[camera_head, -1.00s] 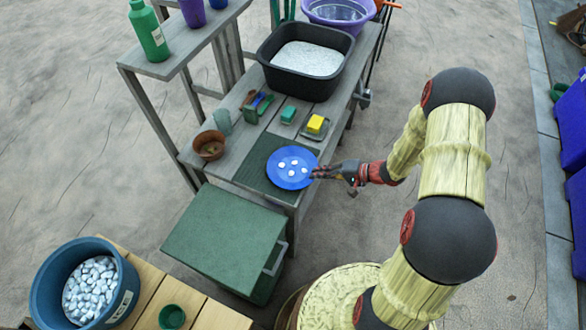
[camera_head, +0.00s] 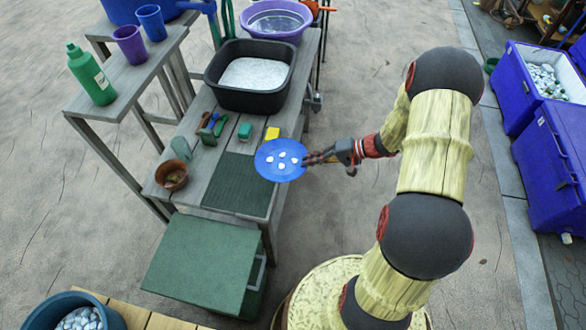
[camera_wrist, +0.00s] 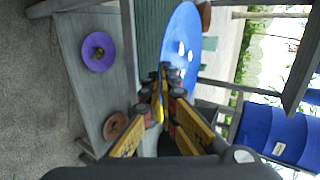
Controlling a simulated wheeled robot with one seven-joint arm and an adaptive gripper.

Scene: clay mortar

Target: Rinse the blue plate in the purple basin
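The blue plate (camera_head: 268,165) carries several white patches on its face. My gripper (camera_head: 308,158) is shut on the plate's right rim and holds it out over the right edge of the workbench. In the wrist view the plate (camera_wrist: 180,45) stands beyond the fingertips of my gripper (camera_wrist: 167,75). The purple basin (camera_head: 298,20) is at the far end, behind the black tub, and looks to have clear liquid in it. My gripper is well short of the basin.
A black tub (camera_head: 213,80) with pale contents stands on the bench between plate and basin. A green mat (camera_head: 238,190), a yellow sponge (camera_head: 272,133), a green block (camera_head: 245,131) and a brown bowl (camera_head: 172,176) are on the bench. Blue coolers (camera_head: 550,170) stand at right.

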